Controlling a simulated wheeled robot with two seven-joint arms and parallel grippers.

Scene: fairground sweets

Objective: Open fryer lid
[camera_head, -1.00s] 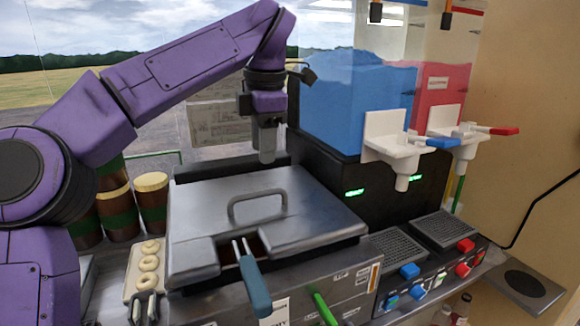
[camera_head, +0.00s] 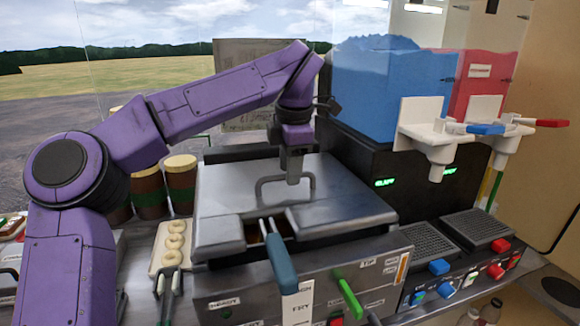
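The fryer lid (camera_head: 338,200) is a grey metal plate lying shut on the fryer (camera_head: 345,262). Its handle (camera_head: 262,192) is a raised bar on top. My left gripper (camera_head: 294,178) points down at the handle, its fingertips overlapping the handle's bar in the picture. The fingers show edge-on, so I cannot tell whether they are open or closed around the bar. The lid lies flat. My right gripper is not in view.
A blue-handled basket (camera_head: 281,262) sticks out through the lid's front notch. Doughnuts on a tray (camera_head: 160,262) and brown jars (camera_head: 181,182) stand to the left. The slush machine (camera_head: 375,160) with blue and red tanks stands close on the right.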

